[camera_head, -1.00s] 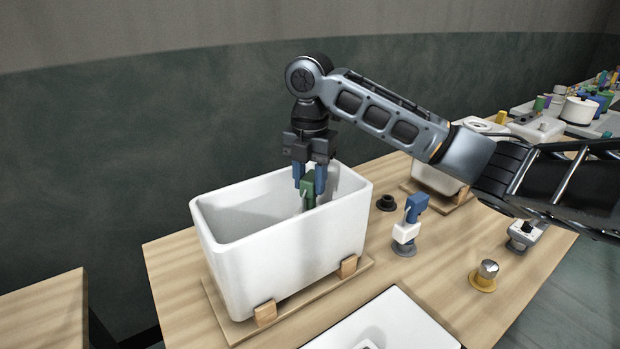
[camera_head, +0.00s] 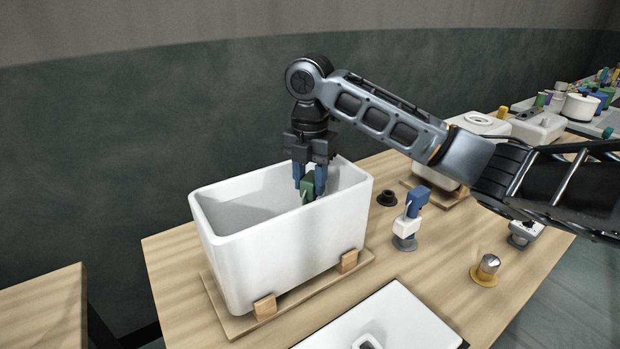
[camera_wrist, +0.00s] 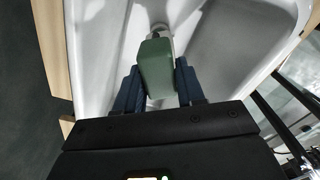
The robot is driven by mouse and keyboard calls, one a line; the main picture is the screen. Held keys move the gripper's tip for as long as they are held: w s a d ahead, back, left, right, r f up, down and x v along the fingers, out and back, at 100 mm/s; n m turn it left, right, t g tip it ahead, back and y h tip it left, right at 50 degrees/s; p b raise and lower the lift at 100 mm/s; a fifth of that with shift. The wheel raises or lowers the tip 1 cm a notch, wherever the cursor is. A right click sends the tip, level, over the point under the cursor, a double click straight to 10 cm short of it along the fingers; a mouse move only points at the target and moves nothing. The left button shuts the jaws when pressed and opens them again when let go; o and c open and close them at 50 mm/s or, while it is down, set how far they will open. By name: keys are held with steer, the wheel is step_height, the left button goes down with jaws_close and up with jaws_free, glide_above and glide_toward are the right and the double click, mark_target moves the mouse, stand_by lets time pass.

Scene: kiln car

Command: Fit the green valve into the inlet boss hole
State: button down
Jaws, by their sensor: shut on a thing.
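The green valve (camera_head: 308,187) is held between the blue fingers of my gripper (camera_head: 309,184), inside the white tank (camera_head: 290,245) near its right end. In the wrist view the green valve (camera_wrist: 157,68) sits between the two fingers of my gripper (camera_wrist: 157,88), with a pale round part (camera_wrist: 158,30) at its far end. The lower part of the valve is hidden behind the tank's front wall in the head view. The inlet boss hole cannot be made out, so I cannot tell whether the valve is in it.
The tank rests on a wooden board with blocks (camera_head: 265,307). To its right stand a black ring (camera_head: 387,198), a blue and white valve (camera_head: 408,225) and a yellow-based knob (camera_head: 486,270). A white lid (camera_head: 385,320) lies in front. The tank walls surround my gripper.

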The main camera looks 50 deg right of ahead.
steer(key=shift+f+b, duration=0.4)
steer(key=shift+f, duration=0.3)
steer(key=c, duration=0.6)
jaws_free()
steer(key=shift+r+p, duration=2.75)
steer(key=shift+r, duration=1.25)
